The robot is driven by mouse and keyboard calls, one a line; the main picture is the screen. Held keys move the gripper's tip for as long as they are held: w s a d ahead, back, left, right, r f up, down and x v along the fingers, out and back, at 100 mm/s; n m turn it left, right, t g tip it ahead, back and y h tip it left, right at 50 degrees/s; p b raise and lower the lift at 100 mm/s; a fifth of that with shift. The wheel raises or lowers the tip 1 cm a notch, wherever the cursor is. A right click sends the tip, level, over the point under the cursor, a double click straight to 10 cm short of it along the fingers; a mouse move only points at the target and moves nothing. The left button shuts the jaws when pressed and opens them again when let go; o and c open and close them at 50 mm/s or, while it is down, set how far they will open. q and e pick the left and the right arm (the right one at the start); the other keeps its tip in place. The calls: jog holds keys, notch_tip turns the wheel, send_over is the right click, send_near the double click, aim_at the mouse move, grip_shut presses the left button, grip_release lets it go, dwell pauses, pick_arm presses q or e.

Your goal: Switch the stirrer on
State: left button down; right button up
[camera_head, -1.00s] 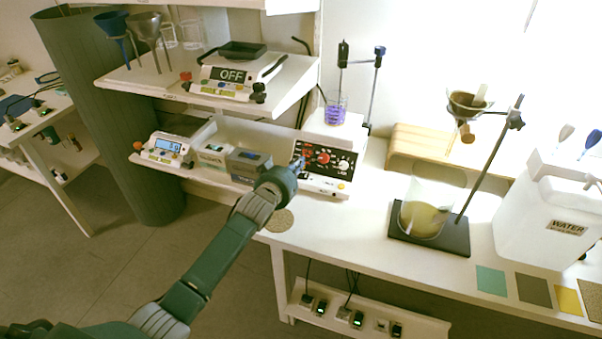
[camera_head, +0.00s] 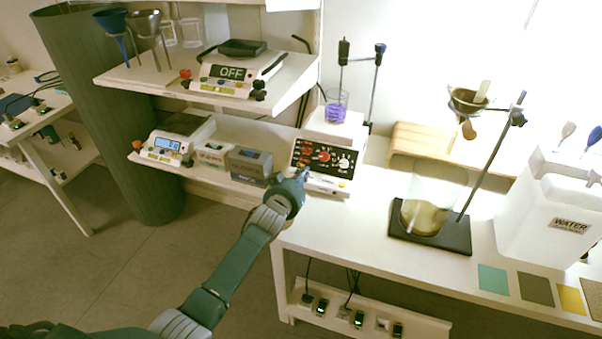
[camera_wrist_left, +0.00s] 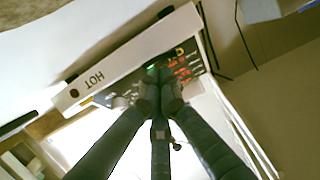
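The stirrer is a white unit with a black control panel (camera_head: 325,158) bearing red knobs, white knobs and small lights. It stands on the bench, and a beaker of purple liquid (camera_head: 336,107) sits on top of it. My left gripper (camera_head: 304,175) is just in front of the panel's lower left edge. In the left wrist view its fingers (camera_wrist_left: 159,74) are together, with nothing seen between them, and they cover part of the panel (camera_wrist_left: 190,62). Whether the tips touch the panel I cannot tell. My right gripper is not in view.
A balance (camera_head: 169,146) and small boxes (camera_head: 248,164) stand left of the stirrer. A shelf above holds a device reading OFF (camera_head: 230,80). To the right are a stand base (camera_head: 455,238) with a flask and a water container (camera_head: 545,220). Bare bench lies in front of the stirrer.

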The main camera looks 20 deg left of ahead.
pick_arm(q)
jog(key=shift+a+r+p, duration=0.1)
jog(key=shift+r+p, duration=0.45)
jog(key=shift+r, duration=0.1)
jog(key=r+p, duration=0.2)
jog(key=r, duration=0.1)
jog(key=shift+w+d, duration=0.1)
jog(key=shift+d, duration=0.1)
jog(key=v, duration=1)
jog(key=shift+d+f, duration=0.15)
jog(key=shift+d, duration=0.2)
